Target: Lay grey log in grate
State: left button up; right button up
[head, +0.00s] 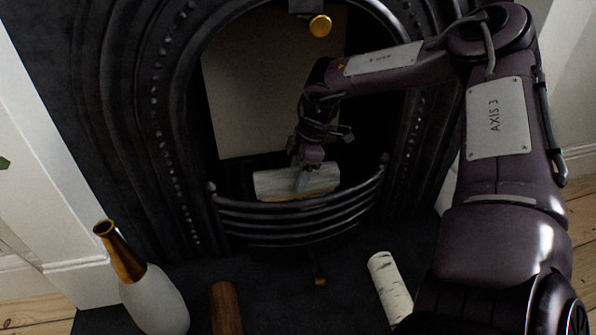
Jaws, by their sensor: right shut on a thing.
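The grey log (279,183) is inside the fireplace opening, just behind the curved front bars of the black grate (300,215). My left gripper is not in view.
A brown log (226,308) and a white birch log (390,287) lie on the dark hearth in front. A white vase with a gold neck (153,295) stands at the left. The black arched surround (165,120) frames the opening closely. A brass knob (320,25) is above.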

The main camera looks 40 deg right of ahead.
jog(key=o, duration=1.3)
jog(key=shift+f, duration=0.1)
